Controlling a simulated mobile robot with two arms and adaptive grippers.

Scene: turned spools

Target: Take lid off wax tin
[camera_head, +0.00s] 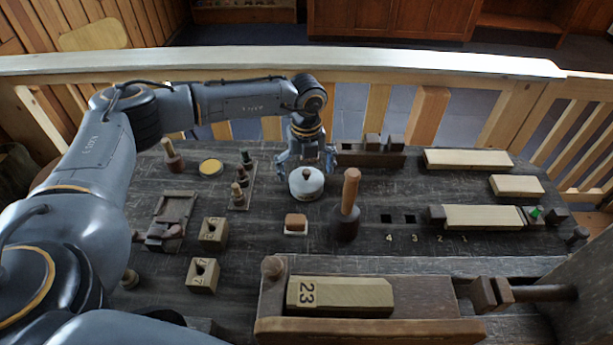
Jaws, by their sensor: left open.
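The wax tin (306,187) is a round, pale grey-white tin on the dark bench top. Its lid (306,175) is on, with a small brown knob at the centre. My left gripper (306,158) is open at the far side of the tin, with its fingers spread to left and right, close to the lid. I cannot tell whether a finger touches it. My right gripper is not in view.
A mallet (348,210) stands just right of the tin. A small brown-topped block (296,224) is in front of it. A rack of small turned pieces (240,192) and a yellow disc (210,168) are to the left. A wooden block marked 23 (345,297) lies in front.

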